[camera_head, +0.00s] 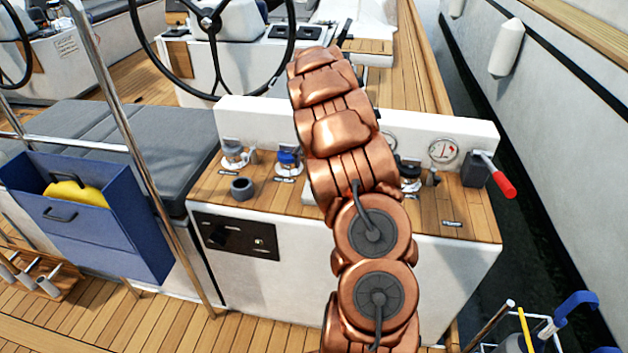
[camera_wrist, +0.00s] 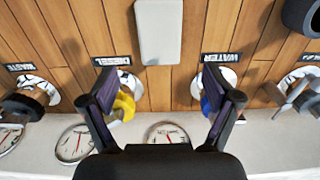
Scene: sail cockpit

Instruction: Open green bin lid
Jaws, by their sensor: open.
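I see no green bin or green lid in either view. My gripper (camera_wrist: 162,85) shows in the wrist view with its two dark fingers spread apart and nothing between them. It hangs over the wooden-topped console (camera_head: 467,212). A pale grey rectangular plate (camera_wrist: 158,30) lies on the wood beyond the fingertips. A yellow cap (camera_wrist: 123,106) on a fitting labelled DIESEL is beside the left finger. A blue cap (camera_wrist: 207,105) on a fitting labelled WATER is beside the right finger. In the head view my gripper is hidden behind my copper-coloured arm.
A dark grey cup holder (camera_head: 242,188) and a red-handled lever (camera_head: 497,179) stand on the console. A blue box (camera_head: 110,245) holding something yellow hangs left, by a metal rail (camera_head: 140,150). A steering wheel (camera_head: 212,45) stands behind.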

